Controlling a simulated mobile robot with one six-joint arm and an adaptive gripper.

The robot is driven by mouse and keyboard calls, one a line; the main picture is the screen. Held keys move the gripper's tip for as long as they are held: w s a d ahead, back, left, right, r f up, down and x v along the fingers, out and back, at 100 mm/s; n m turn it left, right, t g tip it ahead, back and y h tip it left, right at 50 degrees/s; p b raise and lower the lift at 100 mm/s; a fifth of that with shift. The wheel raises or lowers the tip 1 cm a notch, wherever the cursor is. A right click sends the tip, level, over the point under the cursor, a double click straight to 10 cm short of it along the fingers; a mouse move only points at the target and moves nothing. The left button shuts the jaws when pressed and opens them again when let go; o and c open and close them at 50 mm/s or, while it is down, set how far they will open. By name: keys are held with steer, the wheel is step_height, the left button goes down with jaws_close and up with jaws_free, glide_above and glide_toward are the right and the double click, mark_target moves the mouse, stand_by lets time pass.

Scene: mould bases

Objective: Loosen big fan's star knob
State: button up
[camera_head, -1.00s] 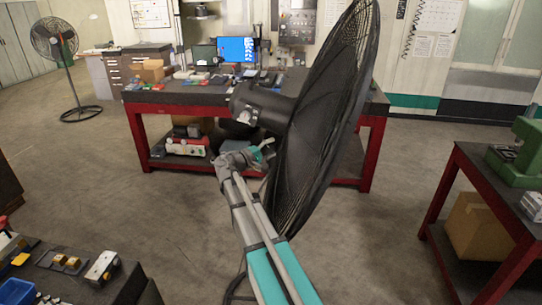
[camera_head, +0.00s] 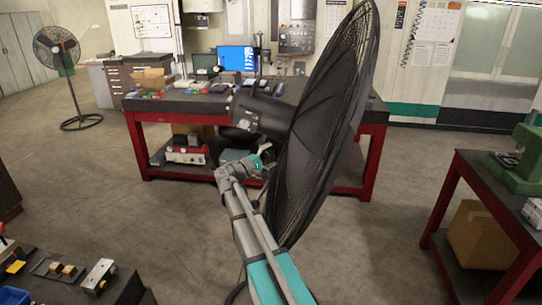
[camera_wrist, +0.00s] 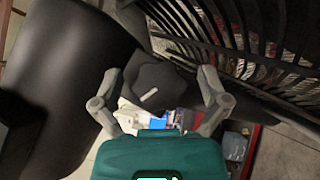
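The big black fan stands in front of me in the head view, its cage (camera_head: 325,130) seen edge-on and its motor housing (camera_head: 262,116) on the left. The housing (camera_wrist: 75,65) and cage bars (camera_wrist: 235,45) also fill much of the wrist view. The dark star knob (camera_wrist: 160,88) has a small white mark and shows between my fingertips. My gripper (camera_wrist: 160,76) is open, one finger on each side of the knob, with gaps visible. In the head view my gripper (camera_head: 264,158) is below the motor housing, partly hidden by the cage; the knob cannot be made out there.
A red-legged workbench (camera_head: 190,104) with a monitor (camera_head: 237,58) stands behind the fan. A smaller fan (camera_head: 60,50) stands far left. Another red table (camera_head: 480,185) is at right, and a dark table (camera_head: 75,285) at lower left. Open floor lies between them.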

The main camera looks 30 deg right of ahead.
steer(key=shift+r+m+p, duration=0.1)
steer(key=shift+m+p, duration=0.2)
steer(key=shift+p, duration=0.2)
steer(key=m+y+p, duration=0.1)
steer(key=y+p, duration=0.1)
steer(key=shift+r+m+p, duration=0.1)
steer(key=shift+m+p, duration=0.2)
steer(key=m+y+p, duration=0.4)
steer(key=p, duration=0.2)
steer(key=shift+y+p, duration=0.3)
steer(key=shift+p, duration=0.1)
steer(key=f+p+v, duration=0.1)
steer(key=p+v, duration=0.4)
steer(key=v, duration=0.8)
steer(key=s+a+f+g+y+b, duration=0.1)
steer(key=s+a+f+y, duration=0.3)
steer(key=s+f, duration=0.3)
steer(key=s+a+f+n+g+y+b, duration=0.1)
steer(key=s+a+f+y+b, duration=0.1)
steer(key=s+a+f+y, duration=0.3)
steer(key=shift+s+f+n+g+y, duration=0.35)
steer(key=shift+s+f+y, duration=0.55)
steer(key=shift+s, duration=1.35)
